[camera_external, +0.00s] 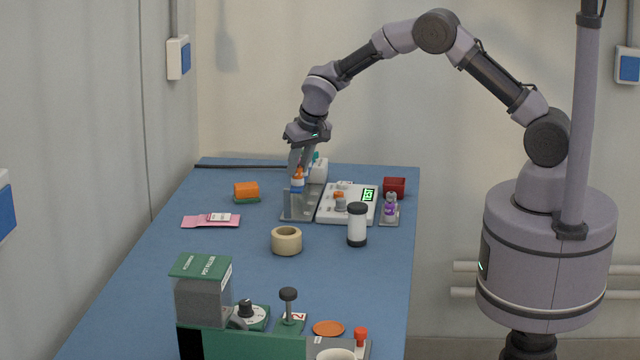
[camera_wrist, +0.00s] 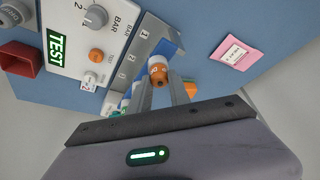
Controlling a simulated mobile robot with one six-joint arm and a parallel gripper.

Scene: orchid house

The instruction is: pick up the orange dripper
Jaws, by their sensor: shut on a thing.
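The orange dripper (camera_external: 297,181) has an orange top, a white band and a blue lower part. It stands upright above the left part of a grey metal rack (camera_external: 299,209); I cannot tell whether it touches the rack. My gripper (camera_external: 299,171) points down and is shut on the dripper. In the wrist view the dripper's orange body and pale end (camera_wrist: 157,70) show between the tips of my gripper (camera_wrist: 164,88). The rack, marked with numbers, also shows in the wrist view (camera_wrist: 124,75).
A white panel (camera_external: 330,213) with knobs and a green TEST display is right of the rack. A white bottle (camera_external: 319,171) stands close behind the gripper. An orange-and-green sponge (camera_external: 246,191), pink packets (camera_external: 200,222), a tape roll (camera_external: 287,241) and a white-and-black cylinder (camera_external: 357,226) lie around.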

